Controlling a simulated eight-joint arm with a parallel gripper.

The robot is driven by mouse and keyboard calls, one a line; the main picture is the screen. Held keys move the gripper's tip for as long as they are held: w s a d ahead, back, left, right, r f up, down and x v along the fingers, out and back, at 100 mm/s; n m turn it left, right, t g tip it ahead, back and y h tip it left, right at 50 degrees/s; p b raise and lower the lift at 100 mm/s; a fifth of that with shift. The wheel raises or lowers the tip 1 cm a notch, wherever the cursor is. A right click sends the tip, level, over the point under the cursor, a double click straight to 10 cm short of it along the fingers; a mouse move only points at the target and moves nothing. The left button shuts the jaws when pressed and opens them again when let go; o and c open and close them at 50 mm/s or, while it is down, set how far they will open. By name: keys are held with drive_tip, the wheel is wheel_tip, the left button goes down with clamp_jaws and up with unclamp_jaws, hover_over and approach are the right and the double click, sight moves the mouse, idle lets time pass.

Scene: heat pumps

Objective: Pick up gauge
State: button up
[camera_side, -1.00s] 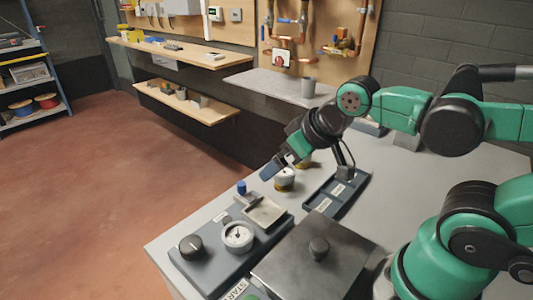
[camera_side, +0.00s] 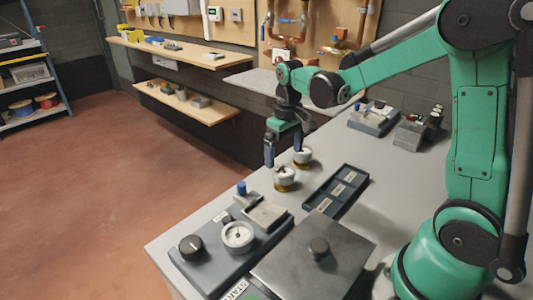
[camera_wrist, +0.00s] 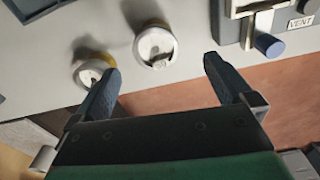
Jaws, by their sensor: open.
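Two small white round gauges with brass-coloured lower parts stand on the grey table. The nearer gauge (camera_side: 284,177) is close to the dark tray; in the wrist view this gauge (camera_wrist: 155,47) lies ahead of the gap between the fingers. The farther gauge (camera_side: 302,156) is just behind it; in the wrist view this one (camera_wrist: 90,74) is partly covered by the left finger. My gripper (camera_side: 283,157) is open and empty, pointing down by the gauges. In the wrist view my gripper (camera_wrist: 162,68) shows both fingers spread. Whether a finger touches a gauge cannot be told.
A dark tray (camera_side: 318,207) with labelled compartments lies right of the gauges. A panel (camera_side: 202,268) with a dial (camera_side: 238,236), black knob and blue-handled valve stands in front, beside a dark lidded box (camera_side: 314,262). Small devices (camera_side: 374,118) stand behind. The table edge is close left.

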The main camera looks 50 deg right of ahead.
sight(285, 170)
drive_tip(key=shift+w+d+f, duration=0.1)
drive_tip(key=shift+d+f, duration=0.2)
drive_tip(key=shift+f, duration=2.95)
clamp_jaws()
drive_tip(key=shift+r, duration=0.15)
